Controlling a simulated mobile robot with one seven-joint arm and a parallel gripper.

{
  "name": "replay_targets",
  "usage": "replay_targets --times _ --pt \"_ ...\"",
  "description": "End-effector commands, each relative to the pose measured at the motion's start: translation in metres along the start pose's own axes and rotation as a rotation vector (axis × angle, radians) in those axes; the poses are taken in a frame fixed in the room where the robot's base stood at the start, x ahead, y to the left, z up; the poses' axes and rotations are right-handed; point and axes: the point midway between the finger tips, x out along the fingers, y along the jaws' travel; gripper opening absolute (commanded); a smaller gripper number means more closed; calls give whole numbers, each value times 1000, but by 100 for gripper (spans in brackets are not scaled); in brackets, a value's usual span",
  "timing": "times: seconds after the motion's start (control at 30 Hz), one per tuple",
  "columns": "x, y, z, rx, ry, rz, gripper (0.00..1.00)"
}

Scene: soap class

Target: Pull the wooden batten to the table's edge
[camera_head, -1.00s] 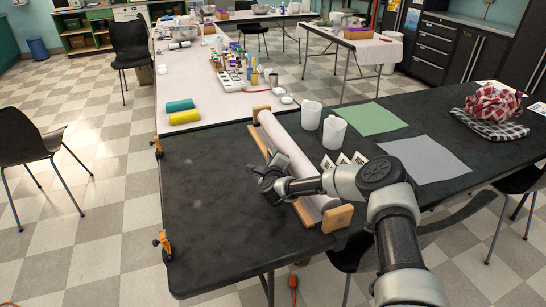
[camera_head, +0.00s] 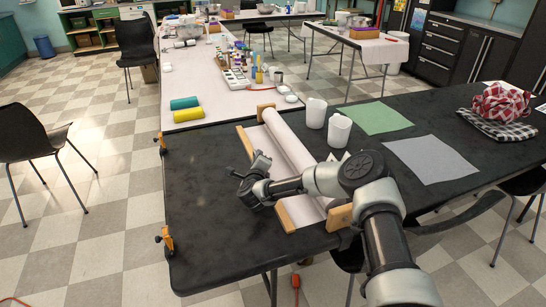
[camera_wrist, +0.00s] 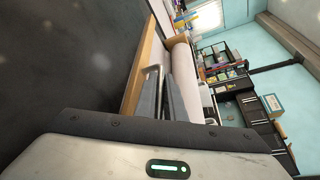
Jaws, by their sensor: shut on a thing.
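The wooden batten (camera_head: 285,217) lies along the left side of a white paper roll (camera_head: 290,140) on the black table (camera_head: 205,225). A strip of white paper shows between batten and roll. My gripper (camera_head: 260,169) is at the batten's middle and hides part of it. The table's left edge is some way left of the batten.
Wooden end blocks (camera_head: 340,216) hold the roll. Orange clamps (camera_head: 165,240) sit on the table's left edge. White cups (camera_head: 339,131), a green sheet (camera_head: 378,118) and a grey sheet (camera_head: 430,158) lie right of the roll. The tabletop left of the batten is clear.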

Motion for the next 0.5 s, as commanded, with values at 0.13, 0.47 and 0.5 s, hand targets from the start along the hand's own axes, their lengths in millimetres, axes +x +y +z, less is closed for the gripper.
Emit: replay_targets --times 0.13,0.47,0.5 --pt "-19 36 42 -2 -11 7 0" --pt "-52 89 114 -2 -8 6 0" --pt "-54 94 120 -2 -6 6 0"
